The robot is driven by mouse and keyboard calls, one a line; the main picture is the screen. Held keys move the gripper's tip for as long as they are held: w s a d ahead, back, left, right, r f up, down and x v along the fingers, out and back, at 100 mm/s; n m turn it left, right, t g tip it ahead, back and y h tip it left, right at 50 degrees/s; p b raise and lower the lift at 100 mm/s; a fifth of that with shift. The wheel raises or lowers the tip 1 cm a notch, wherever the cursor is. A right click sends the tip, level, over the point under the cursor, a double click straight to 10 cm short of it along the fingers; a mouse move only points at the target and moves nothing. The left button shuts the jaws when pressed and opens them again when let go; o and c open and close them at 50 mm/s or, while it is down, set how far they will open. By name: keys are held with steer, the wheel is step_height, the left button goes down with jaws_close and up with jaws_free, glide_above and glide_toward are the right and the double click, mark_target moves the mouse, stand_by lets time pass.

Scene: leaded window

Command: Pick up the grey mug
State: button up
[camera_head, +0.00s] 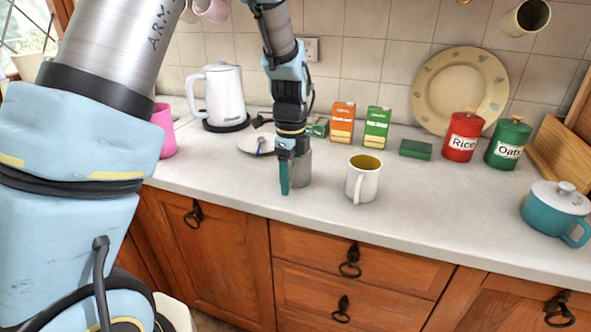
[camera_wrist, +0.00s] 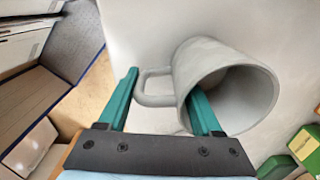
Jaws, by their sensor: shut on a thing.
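The grey mug (camera_head: 303,168) is at the counter's front, partly hidden behind my gripper (camera_head: 286,172) in the head view. In the wrist view the grey mug (camera_wrist: 222,62) has its open mouth towards the camera and its handle on the left. My gripper (camera_wrist: 165,85) is shut on the mug's handle side. One teal finger is outside the handle; the other reaches inside the mouth. I cannot tell whether the mug's base touches the counter.
A white mug (camera_head: 362,180) with a yellowish inside stands close on the right. Cartons (camera_head: 376,128), a white kettle (camera_head: 222,98), red and green canisters (camera_head: 463,140) and a teal pot (camera_head: 556,212) stand around. Front counter between white mug and pot is clear.

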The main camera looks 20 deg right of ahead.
jaws_close()
stand_by(0.3)
steer(key=shift+r, duration=0.15)
stand_by(0.4)
steer(key=shift+r+b, duration=1.25)
steer(key=shift+r, duration=3.6)
